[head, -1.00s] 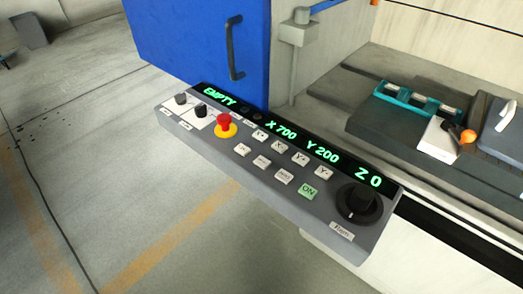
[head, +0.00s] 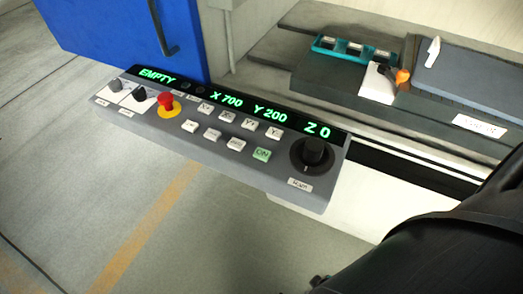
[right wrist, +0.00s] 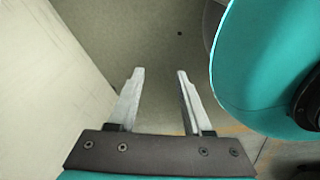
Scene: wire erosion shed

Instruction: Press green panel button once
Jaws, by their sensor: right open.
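The green ON button (head: 262,155) sits on the grey control panel (head: 240,172), left of the large black knob (head: 312,153). The panel's display reads EMPTY, X 700, Y 200, Z 0. A dark part of my right arm shows at the lower right of the head view, apart from the panel. My right gripper (right wrist: 160,75) is open and empty in the right wrist view, with floor behind its fingers. The button is not in that view. My left gripper is not in view.
A red emergency button (head: 166,102) on a yellow base and several white buttons share the panel. A blue door (head: 120,35) stands behind it. A teal frame (head: 352,50) and an orange-ended item (head: 402,76) lie on the machine bed at right. Floor is clear in front.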

